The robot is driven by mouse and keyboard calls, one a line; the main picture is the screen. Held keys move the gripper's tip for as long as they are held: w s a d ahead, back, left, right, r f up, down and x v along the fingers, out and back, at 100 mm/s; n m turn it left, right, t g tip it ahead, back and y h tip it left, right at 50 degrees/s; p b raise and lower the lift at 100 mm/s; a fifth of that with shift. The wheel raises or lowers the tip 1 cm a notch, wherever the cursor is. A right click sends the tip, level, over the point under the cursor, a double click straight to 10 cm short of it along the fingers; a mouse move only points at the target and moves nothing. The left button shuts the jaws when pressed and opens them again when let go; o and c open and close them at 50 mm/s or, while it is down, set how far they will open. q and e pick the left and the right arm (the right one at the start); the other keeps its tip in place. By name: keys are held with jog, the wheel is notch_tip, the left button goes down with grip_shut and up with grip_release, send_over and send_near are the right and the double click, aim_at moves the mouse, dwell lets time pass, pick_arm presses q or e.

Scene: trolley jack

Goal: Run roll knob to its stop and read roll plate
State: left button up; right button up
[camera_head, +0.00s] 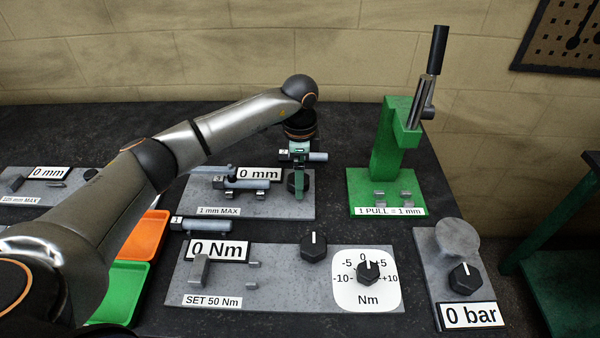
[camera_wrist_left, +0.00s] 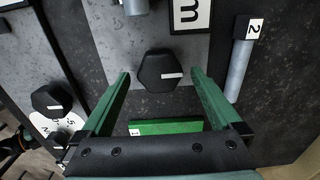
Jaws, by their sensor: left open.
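A black hexagonal knob with a white line (camera_head: 291,183) stands at the right end of the grey "1 mm MAX" block (camera_head: 272,208). It also shows in the left wrist view (camera_wrist_left: 158,72). The plate above this block (camera_head: 258,174) reads "0 mm"; no lettering in view says "roll". My left gripper (camera_head: 299,190) is open over this knob and hides part of it in the head view. In the left wrist view its green fingertips (camera_wrist_left: 161,74) stand on either side of the knob, with gaps showing. Whether they reach down to its height I cannot tell. My right gripper is not in view.
A grey cylinder labelled "2" (camera_head: 317,156) lies just behind the knob. The green lever press (camera_head: 390,150) stands to the right. In front is the "SET 50 Nm" block (camera_head: 290,262) with two knobs; a "0 bar" plate (camera_head: 469,316) is front right. Orange (camera_head: 147,237) and green (camera_head: 120,285) trays lie left.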

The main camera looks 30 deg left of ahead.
pick_arm(q)
jog(key=c, duration=1.4)
jog(key=shift+o, duration=0.2)
